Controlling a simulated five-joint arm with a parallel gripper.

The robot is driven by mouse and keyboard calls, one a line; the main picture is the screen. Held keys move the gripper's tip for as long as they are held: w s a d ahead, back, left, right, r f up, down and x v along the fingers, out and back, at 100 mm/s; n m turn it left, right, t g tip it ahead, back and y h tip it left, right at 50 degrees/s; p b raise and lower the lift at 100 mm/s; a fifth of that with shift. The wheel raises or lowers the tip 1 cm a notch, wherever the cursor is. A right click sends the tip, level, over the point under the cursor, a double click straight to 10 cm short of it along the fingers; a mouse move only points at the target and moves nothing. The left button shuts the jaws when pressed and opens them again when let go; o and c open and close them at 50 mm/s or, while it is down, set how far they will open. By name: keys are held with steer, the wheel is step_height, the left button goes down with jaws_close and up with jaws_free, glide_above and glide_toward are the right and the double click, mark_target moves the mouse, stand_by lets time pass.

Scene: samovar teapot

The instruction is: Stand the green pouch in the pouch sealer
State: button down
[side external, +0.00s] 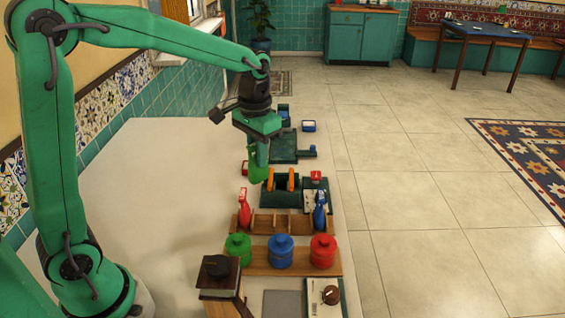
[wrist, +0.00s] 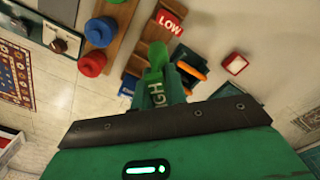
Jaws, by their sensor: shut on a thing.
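The green pouch (side external: 257,168) hangs in my gripper (side external: 261,150), off the worktop, at the far left side of the pouch sealer. In the wrist view the pouch (wrist: 154,62) shows a bright green top, and white letters partly readable as "HIGH" lie near the jaws. My gripper is shut on it. The pouch sealer (side external: 281,200) is a dark green device with two upright orange parts. Its orange part shows just right of the pouch in the wrist view (wrist: 193,69). The pouch's lower end is apart from the sealer's slot as far as I can tell.
A wooden rack (side external: 282,224) holds a red pouch (side external: 244,209) at left and a blue pouch (side external: 320,211) at right. Green (side external: 238,250), blue (side external: 281,252) and red (side external: 323,252) jars stand in front. The white worktop (side external: 150,200) is clear at left.

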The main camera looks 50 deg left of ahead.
steer(key=shift+s+a+n, duration=0.3)
steer(key=shift+s, duration=0.1)
steer(key=s+a+f+n, duration=0.2)
steer(key=s+a+n, duration=0.1)
steer(key=s+n, duration=0.15)
steer(key=s+a+f+n, duration=0.1)
steer(key=s+a+n, duration=0.25)
steer(key=s, duration=0.25)
steer(key=a+f, duration=0.7)
steer(key=a, duration=0.3)
steer(key=shift+a+f, duration=0.2)
steer(key=shift+a, duration=0.1)
steer(key=shift+f, duration=2)
steer(key=shift+f, duration=0.15)
steer(key=c, duration=1.4)
jaws_free()
steer(key=shift+c, duration=0.2)
